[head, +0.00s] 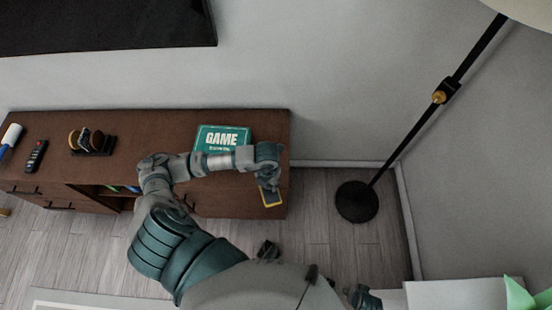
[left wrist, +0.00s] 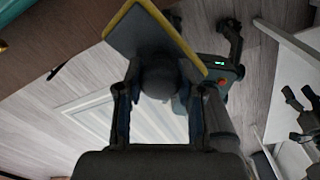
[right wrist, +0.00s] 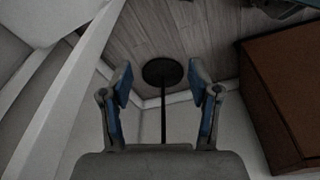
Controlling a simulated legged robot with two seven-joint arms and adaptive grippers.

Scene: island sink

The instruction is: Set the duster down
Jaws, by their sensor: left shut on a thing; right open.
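The duster is a flat dark pad with a yellow rim, and it shows in the head view (head: 271,197) and large in the left wrist view (left wrist: 152,38). My left gripper (head: 267,181) is shut on its rounded dark grip, which sits between the fingers in the left wrist view (left wrist: 160,88). In the head view the duster appears over the right front end of the brown cabinet (head: 240,196); its height above the top cannot be told. My right gripper (right wrist: 161,76) is open and empty in the right wrist view.
A teal game box (head: 222,134) lies behind my left forearm. A dark stand with round brown items (head: 92,141), a black remote (head: 37,155) and a white and blue roller (head: 11,136) are on the cabinet's left. A floor lamp base (head: 356,202) stands right of the cabinet.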

